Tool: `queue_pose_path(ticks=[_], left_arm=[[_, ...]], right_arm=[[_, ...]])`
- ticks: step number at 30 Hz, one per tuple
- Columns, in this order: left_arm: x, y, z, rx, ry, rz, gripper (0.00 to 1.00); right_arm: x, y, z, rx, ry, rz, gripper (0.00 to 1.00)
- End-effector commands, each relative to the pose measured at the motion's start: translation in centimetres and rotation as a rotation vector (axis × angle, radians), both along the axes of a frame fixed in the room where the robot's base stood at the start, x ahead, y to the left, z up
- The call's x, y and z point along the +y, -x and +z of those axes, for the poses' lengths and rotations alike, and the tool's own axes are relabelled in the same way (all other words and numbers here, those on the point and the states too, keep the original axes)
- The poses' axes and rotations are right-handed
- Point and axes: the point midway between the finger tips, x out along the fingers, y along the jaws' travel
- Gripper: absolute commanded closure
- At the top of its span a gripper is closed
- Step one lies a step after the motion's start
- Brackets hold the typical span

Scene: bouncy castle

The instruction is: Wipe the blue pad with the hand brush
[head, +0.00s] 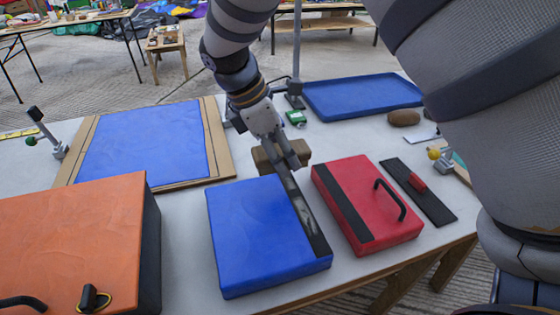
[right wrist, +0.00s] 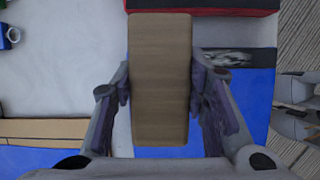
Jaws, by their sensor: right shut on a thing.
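My right gripper (head: 287,160) is shut on the hand brush (head: 266,155), a brown wooden block. In the right wrist view the brush (right wrist: 160,80) lies lengthwise between both fingers; its bristles are hidden. The blue pad (head: 255,232) lies on the table, with a black strip along its right side carrying a grey smear (head: 303,212). The gripper and brush are at the pad's far edge. I cannot tell whether the brush touches the pad. The pad also shows in the right wrist view (right wrist: 258,100).
A red pad (head: 365,200) with a black handle lies right of the blue pad, an orange pad (head: 70,245) left. A board with a blue sheet (head: 145,145) and a blue tray (head: 360,97) lie behind. A brown oval thing (head: 403,118) lies near the tray.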

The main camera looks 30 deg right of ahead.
Motion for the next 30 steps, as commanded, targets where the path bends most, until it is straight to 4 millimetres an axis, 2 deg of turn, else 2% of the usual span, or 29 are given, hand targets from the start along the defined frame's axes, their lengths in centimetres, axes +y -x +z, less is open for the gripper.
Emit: queue_pose_path(ticks=[3,9,30], left_arm=[[0.0,0.0,0.0,-0.001,0.0,0.0,0.6],[0.0,0.0,0.0,0.0,0.0,0.0,0.6],[0.0,0.0,0.0,-0.001,0.0,0.0,0.6]], right_arm=[[-0.1,0.1,1.1,-0.002,0.0,-0.001,0.95],[-0.1,0.4,2.1,0.001,0.0,-0.003,0.95],[0.1,0.6,1.9,0.001,0.0,-0.033,0.95]])
